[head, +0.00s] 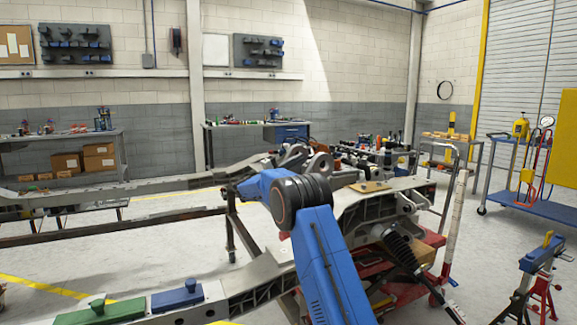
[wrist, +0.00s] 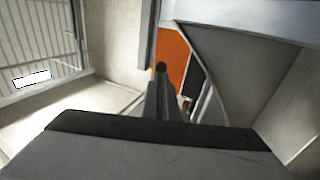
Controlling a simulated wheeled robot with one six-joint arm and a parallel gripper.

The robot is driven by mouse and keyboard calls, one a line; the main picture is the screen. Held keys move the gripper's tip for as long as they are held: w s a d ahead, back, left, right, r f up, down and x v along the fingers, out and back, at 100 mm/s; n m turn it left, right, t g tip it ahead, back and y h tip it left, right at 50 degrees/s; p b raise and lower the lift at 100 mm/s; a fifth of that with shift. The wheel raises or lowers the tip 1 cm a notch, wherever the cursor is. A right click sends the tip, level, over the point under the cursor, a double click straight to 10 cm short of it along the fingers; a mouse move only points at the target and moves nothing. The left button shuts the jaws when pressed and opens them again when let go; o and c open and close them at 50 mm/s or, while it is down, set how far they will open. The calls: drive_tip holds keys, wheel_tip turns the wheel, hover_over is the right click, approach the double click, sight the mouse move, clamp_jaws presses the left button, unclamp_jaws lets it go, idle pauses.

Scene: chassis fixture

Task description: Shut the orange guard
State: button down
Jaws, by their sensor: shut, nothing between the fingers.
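An orange panel (wrist: 171,54), which looks like the orange guard, shows in part in the wrist view. It sits between a grey upright edge on its left and a pale metal beam on its right. Its hinge and outline are hidden, so I cannot tell how far open it stands. My gripper (wrist: 162,72) is shut and empty, with its fingertips in front of the panel's lower left part. I cannot tell whether they touch it. In the head view I make out neither the guard nor the gripper; my blue arm covers part of the chassis.
The grey chassis frame (head: 245,275) runs across the head view, with a green block (head: 100,314) and a blue block (head: 177,297) on it. A red stand (head: 405,290) is beneath its right part. A blue cart (head: 530,205) stands at right. Open floor lies at left.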

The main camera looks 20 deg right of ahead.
sight(314, 148)
drive_tip(key=shift+x, duration=2.95)
drive_tip(key=shift+s+r, duration=0.15)
